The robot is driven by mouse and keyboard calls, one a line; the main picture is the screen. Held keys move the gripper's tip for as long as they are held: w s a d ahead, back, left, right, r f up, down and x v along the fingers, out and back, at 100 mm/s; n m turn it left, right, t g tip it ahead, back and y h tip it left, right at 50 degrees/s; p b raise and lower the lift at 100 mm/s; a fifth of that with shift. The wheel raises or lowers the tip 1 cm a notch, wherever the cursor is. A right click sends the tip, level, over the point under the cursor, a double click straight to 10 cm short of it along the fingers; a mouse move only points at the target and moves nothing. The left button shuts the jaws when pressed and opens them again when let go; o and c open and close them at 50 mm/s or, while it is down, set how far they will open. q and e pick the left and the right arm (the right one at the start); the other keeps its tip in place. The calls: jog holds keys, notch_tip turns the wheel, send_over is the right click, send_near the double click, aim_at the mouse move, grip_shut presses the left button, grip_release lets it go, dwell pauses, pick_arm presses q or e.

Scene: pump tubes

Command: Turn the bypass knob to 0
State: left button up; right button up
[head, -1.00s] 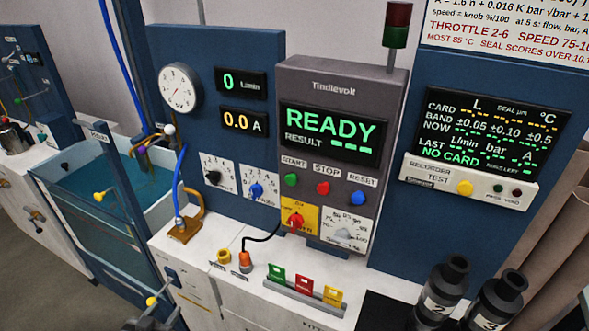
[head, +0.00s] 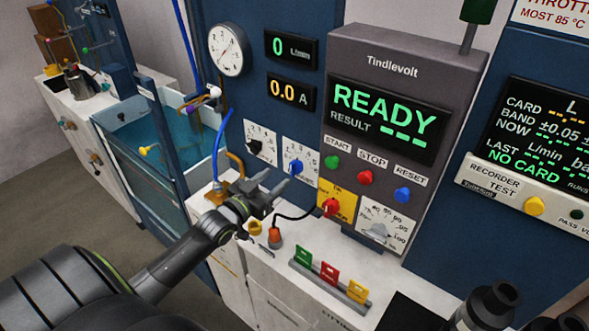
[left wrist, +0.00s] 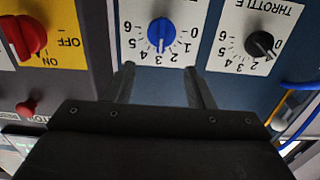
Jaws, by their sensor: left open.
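The blue knob (head: 296,167) is on a white 0-to-6 dial on the panel, between the black throttle knob (head: 254,147) and the red switch (head: 330,207). I take it as the bypass knob; its name label is not readable. In the left wrist view, upside down, the blue knob (left wrist: 161,33) has its pale mark near 3. My left gripper (head: 279,188) is open and empty, just in front of and below the blue dial. In the wrist view its fingers (left wrist: 160,75) stand apart, lined up below the knob and not around it. My right gripper is out of view.
The red switch (left wrist: 26,36) sits on a yellow ON/OFF plate beside the blue dial. A black cable with an orange plug (head: 275,237) lies on the counter near my gripper. Coloured cards (head: 328,274) stand in a rack. A water tank (head: 150,135) is at left.

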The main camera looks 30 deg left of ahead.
aim_at(291, 165)
pick_arm(q)
jog(key=w, duration=0.3)
jog(key=w+b, duration=0.1)
jog(key=w, duration=0.2)
jog(key=w+b, duration=0.1)
jog(key=w, duration=0.1)
jog(key=shift+w+d, duration=0.35)
jog(key=shift+w, duration=0.05)
